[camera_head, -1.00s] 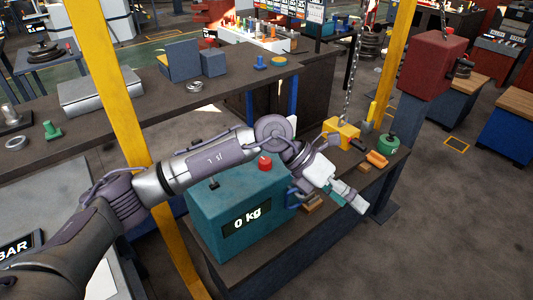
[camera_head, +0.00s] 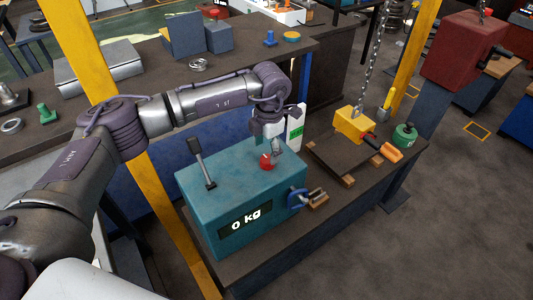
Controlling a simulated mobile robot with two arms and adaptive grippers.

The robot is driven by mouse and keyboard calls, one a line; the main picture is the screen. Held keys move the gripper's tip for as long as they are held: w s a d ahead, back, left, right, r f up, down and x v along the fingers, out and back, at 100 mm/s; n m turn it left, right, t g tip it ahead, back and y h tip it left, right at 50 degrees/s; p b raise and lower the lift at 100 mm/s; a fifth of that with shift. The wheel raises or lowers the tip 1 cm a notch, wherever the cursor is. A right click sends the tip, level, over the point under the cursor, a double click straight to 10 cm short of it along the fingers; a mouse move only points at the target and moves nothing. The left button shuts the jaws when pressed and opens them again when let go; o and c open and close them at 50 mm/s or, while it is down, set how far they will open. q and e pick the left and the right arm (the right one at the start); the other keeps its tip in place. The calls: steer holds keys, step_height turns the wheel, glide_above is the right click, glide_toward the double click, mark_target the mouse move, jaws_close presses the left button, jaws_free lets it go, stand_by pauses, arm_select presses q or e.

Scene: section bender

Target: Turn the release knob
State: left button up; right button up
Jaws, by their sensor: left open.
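The teal machine box (camera_head: 228,190) with the "0 kg" display stands on the dark bench. A small red knob (camera_head: 266,161) sits on its top, near the back right edge. A blue round knob (camera_head: 297,198) sits on its right side. The frames do not label either as the release knob. My left gripper (camera_head: 275,149) points down at the red knob from above and behind. It is open, with its fingertips close to the knob; I cannot tell whether they touch it. The wrist partly hides the gripper. My right gripper is not in view.
A black lever (camera_head: 202,165) stands up from the box's top left. A yellow block (camera_head: 354,125) hangs on a chain to the right, near an orange-handled tool (camera_head: 388,151) and a green weight (camera_head: 404,134). A yellow post (camera_head: 92,75) rises behind my left arm.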

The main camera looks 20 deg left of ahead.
mark_target(266, 159)
arm_select(q)
step_height(266, 159, down, 4)
steer(key=shift+r+p, duration=0.2)
steer(key=shift+p, duration=0.15)
steer(key=shift+f, duration=0.4)
steer(key=shift+c, duration=0.2)
steer(key=c, duration=0.8)
steer(key=shift+c, duration=1.5)
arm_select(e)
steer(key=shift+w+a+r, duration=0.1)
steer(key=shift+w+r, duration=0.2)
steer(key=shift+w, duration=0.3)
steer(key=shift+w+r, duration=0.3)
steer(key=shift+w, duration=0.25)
